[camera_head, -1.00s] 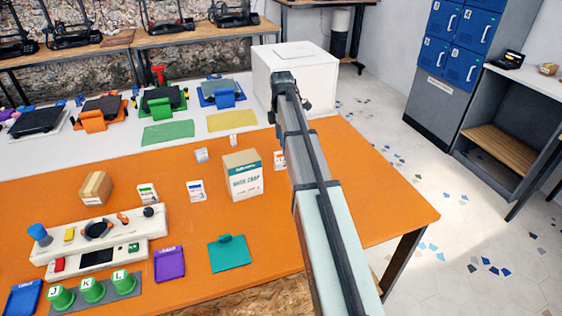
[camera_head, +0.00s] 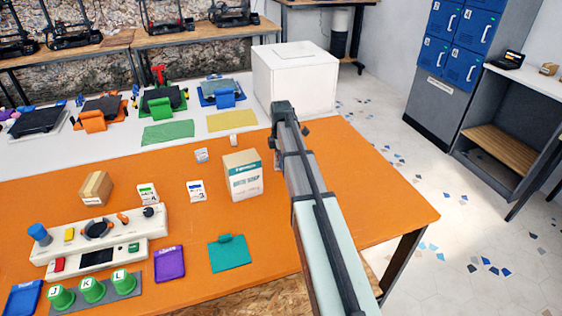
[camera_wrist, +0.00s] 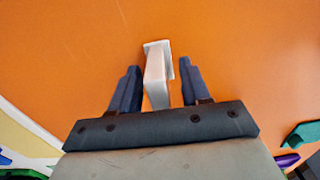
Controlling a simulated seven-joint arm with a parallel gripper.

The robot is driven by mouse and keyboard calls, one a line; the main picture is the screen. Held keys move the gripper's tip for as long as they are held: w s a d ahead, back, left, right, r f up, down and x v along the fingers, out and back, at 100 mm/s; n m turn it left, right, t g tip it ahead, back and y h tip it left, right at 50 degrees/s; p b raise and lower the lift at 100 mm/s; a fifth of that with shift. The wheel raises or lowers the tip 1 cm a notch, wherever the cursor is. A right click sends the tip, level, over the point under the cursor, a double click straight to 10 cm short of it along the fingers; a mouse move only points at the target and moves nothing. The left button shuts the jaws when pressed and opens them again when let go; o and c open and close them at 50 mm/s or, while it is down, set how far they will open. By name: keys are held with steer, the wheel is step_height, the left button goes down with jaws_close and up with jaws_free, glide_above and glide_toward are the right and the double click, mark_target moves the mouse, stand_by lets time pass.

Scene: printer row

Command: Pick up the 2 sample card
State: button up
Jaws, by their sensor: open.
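My gripper (camera_wrist: 160,72) is open in the wrist view, with one dark finger on each side of a white card piece (camera_wrist: 156,75) standing on the orange surface. The fingers look apart from it; its printed face does not show there, so I cannot read its number. In the head view my arm hides this spot. Two other white cards stand on the orange table: one with a green band (camera_head: 147,193) and one with a blue band (camera_head: 196,191). Their numbers are too small to read surely.
A white and teal carton (camera_head: 242,176) stands just left of my arm. A brown box (camera_head: 96,188), a control panel (camera_head: 100,238), and purple (camera_head: 169,263) and teal (camera_head: 228,253) trays lie left. A large white box (camera_head: 295,80) stands behind. The table's right end is clear.

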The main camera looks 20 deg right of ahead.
steer(key=shift+f, duration=0.45)
steer(key=shift+c, duration=0.3)
jaws_close()
steer(key=shift+r, duration=0.2)
